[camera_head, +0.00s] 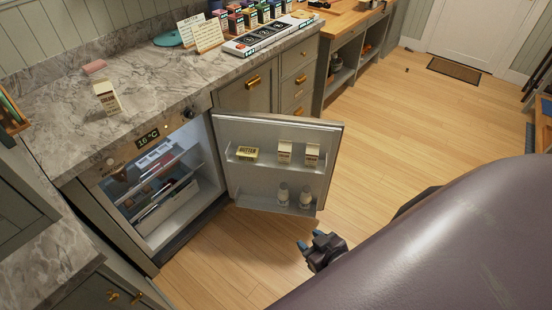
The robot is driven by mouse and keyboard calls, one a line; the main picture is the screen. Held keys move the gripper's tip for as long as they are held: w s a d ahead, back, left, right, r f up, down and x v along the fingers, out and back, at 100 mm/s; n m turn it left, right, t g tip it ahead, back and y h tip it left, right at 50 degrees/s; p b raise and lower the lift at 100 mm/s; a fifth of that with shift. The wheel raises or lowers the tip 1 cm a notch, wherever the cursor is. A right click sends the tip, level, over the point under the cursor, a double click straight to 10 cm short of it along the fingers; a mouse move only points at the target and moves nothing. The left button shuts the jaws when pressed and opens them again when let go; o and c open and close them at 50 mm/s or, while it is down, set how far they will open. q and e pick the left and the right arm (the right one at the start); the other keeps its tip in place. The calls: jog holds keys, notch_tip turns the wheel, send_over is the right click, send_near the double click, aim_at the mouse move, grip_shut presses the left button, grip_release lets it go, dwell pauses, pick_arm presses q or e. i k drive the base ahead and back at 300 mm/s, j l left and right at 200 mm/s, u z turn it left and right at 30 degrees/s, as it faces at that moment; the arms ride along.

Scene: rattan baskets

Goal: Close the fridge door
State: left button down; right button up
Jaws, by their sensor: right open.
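The fridge (205,203) is built in under the marble counter, with its lit inside and shelves showing. Its door (229,186) stands wide open, swung out to the right over the wooden floor. The door's inner shelves hold a yellow butter pack, two cartons and two white bottles. My right gripper (308,246) is open and empty, low and in front of the door's free edge, apart from it in the picture. Part of my body hides the lower right. My left gripper is not in view.
The marble counter (150,85) carries a carton (106,97), cards and a rack of small boxes. A wooden-topped shelf unit (345,22) stands farther back. The wooden floor (400,115) right of the door is clear, with a doormat (459,67) at the far door.

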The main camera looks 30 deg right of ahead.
aim_at(252, 185)
jog(key=i+l+u, duration=0.2)
jog(key=l, duration=0.45)
jog(key=l+u, duration=0.2)
jog(key=l, duration=0.4)
jog(key=l+u, duration=0.2)
jog(key=l, duration=0.45)
jog(key=l+u, duration=0.2)
jog(key=l, duration=0.45)
jog(key=k+l+u, duration=0.2)
jog(key=l, duration=0.45)
jog(key=l+u, duration=0.2)
jog(key=l, duration=0.45)
jog(key=k+l+u, duration=0.2)
jog(key=l, duration=0.4)
jog(key=k+l+u, duration=0.2)
jog(key=l, duration=0.4)
jog(key=l+u, duration=0.3)
jog(key=l, duration=0.55)
jog(key=i+l+u, duration=0.15)
jog(key=l, duration=0.2)
jog(key=l+u, duration=0.1)
jog(key=l, duration=0.2)
